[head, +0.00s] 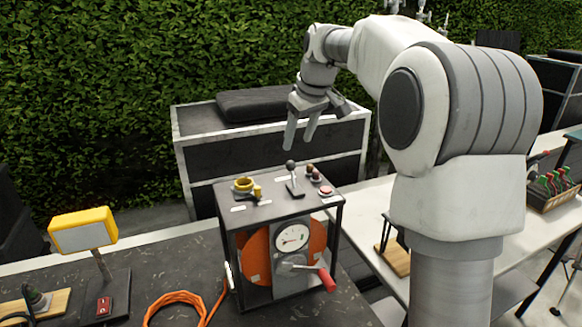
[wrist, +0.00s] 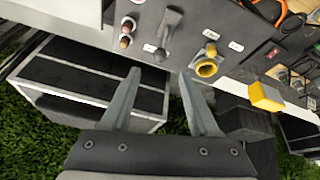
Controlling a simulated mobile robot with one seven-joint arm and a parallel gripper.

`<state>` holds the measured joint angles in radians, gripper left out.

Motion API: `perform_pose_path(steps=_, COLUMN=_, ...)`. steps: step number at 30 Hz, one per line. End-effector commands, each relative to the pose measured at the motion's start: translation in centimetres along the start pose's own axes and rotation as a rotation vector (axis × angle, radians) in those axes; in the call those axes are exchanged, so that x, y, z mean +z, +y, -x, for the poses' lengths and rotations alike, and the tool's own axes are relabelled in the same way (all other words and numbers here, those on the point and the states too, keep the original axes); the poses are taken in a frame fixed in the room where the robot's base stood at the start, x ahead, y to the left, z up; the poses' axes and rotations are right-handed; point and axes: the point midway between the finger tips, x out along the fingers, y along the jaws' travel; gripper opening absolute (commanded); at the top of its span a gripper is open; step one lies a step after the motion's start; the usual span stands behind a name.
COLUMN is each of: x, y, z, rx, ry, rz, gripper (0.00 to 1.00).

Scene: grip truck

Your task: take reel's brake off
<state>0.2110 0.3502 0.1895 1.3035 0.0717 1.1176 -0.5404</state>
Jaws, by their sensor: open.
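The reel (head: 317,240) is an orange drum inside a black frame, with a gauge (head: 291,237) and a red-handled crank (head: 327,279) on its front. On the frame's top panel a lever (head: 293,183) with a dark ball knob stands upright in a slot; it also shows in the wrist view (wrist: 171,22). I cannot read which control is labelled the brake. My gripper (head: 299,144) is open and empty, pointing down above the panel, apart from the lever. In the wrist view its fingertips (wrist: 159,73) are spread just below the lever's knob in the picture.
Beside the lever are a yellow ring fitting (head: 244,184), small brown knobs (head: 311,171) and a red button (head: 326,190). A yellow lamp (head: 83,231) and orange cable (head: 175,299) are on the dark bench at left. A black case (head: 275,150) stands behind.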

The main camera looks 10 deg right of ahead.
Motion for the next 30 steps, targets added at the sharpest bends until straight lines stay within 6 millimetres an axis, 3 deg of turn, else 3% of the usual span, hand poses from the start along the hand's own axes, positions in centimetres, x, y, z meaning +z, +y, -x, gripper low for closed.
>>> perform_pose_path(steps=9, x=0.0, y=0.0, z=-6.9, rx=-0.002, ry=-0.003, rz=-0.001, gripper=0.61)
perform_pose_path(steps=15, x=0.0, y=-0.1, z=-9.8, rx=0.000, ry=-0.002, rz=0.000, gripper=0.61)
perform_pose_path(steps=28, x=0.0, y=0.0, z=-11.0, rx=0.001, ry=0.000, rz=0.000, gripper=0.61)
perform_pose_path(steps=30, x=0.0, y=0.0, z=-11.0, rx=0.001, ry=0.000, rz=0.000, gripper=0.52)
